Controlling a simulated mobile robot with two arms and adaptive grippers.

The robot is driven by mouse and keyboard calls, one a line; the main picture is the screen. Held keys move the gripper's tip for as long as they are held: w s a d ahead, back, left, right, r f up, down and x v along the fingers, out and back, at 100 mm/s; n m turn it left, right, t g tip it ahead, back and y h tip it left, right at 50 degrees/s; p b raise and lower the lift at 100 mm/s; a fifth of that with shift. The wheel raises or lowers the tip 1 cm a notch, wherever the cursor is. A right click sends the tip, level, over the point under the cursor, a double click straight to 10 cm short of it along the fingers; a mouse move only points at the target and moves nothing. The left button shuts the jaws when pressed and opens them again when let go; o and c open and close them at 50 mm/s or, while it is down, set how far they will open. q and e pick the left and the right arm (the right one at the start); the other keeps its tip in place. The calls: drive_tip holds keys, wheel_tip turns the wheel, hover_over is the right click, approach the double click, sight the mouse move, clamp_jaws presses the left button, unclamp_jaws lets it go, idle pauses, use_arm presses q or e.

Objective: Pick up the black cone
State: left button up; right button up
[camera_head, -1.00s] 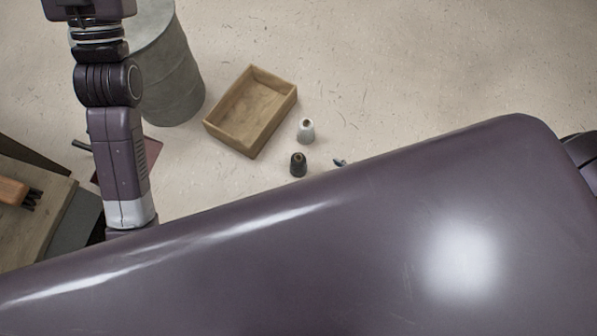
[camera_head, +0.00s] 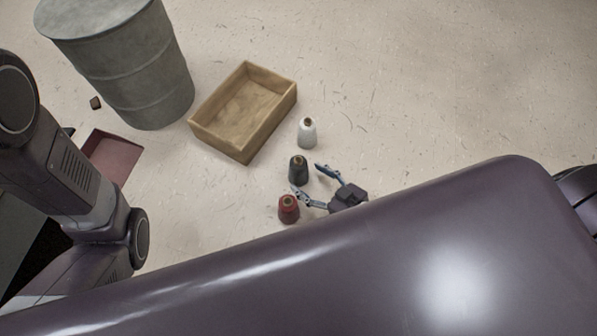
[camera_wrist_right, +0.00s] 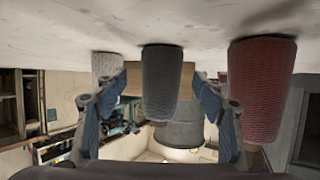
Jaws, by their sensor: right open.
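The black cone (camera_head: 298,169) stands upright on the floor between a white cone (camera_head: 307,133) and a red cone (camera_head: 288,208). My right gripper (camera_head: 308,181) is open, with its two fingers pointing toward the black cone. In the right wrist view the black cone (camera_wrist_right: 161,83) appears upside down, in the gap between the open fingers (camera_wrist_right: 160,120). I cannot tell whether it is fully inside the jaws; no finger clearly touches it. The red cone (camera_wrist_right: 262,88) is right of the fingers there and the white cone (camera_wrist_right: 106,67) is behind the left finger. My left gripper is not in view.
An open wooden box (camera_head: 218,139) lies on the floor behind the cones. A grey metal drum (camera_head: 150,75) stands at the upper left, with a reddish flat piece (camera_head: 112,154) near it.

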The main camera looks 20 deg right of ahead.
sight(306, 177)
drive_tip(key=b+x, duration=0.2)
drive_tip(key=x, duration=0.1)
drive_tip(key=shift+w+a+f+b, duration=0.2)
drive_tip(key=shift+a+b, duration=0.05)
drive_tip(key=shift+b, duration=0.1)
drive_tip(key=shift+w+a, duration=0.2)
drive_tip(key=shift+w, duration=0.2)
drive_tip(key=shift+c, duration=0.3)
drive_tip(key=c, duration=1.3)
drive_tip(key=shift+r, duration=0.15)
